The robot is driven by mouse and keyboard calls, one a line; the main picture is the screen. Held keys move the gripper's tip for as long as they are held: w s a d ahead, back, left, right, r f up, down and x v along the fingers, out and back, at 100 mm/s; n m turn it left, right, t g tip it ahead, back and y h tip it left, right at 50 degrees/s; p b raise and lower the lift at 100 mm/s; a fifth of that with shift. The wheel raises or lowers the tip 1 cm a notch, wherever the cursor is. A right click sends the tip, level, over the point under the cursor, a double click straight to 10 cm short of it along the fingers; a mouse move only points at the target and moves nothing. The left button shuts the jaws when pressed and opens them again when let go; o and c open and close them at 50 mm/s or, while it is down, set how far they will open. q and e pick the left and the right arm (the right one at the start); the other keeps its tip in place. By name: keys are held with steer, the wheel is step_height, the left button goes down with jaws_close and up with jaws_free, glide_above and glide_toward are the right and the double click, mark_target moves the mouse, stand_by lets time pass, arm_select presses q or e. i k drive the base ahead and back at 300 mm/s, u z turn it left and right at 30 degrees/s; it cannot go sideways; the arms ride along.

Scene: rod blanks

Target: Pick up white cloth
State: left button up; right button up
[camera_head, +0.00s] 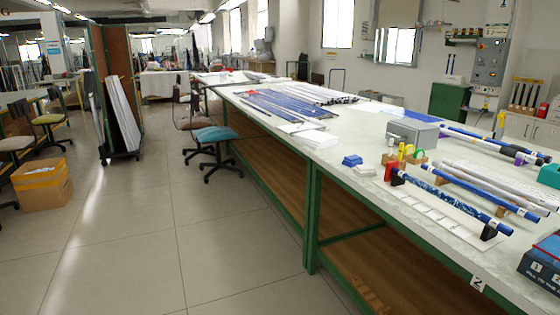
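I cannot pick out a white cloth with certainty. A flat white stack (316,138) lies near the left edge of the long workbench (345,150); whether it is cloth or paper I cannot tell. A smaller white piece (364,170) lies closer to me, beside a blue block (352,160), and is too small to identify. Neither of my grippers shows in the head view.
Blue rods (285,105) lie farther back on the bench. A grey box (413,133), a white rod fixture (440,208) and a dark blue box (543,262) stand nearer.

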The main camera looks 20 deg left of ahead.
mark_target(363, 170)
steer(key=u, duration=0.9)
steer(key=i, duration=2.35)
steer(key=z, duration=0.85)
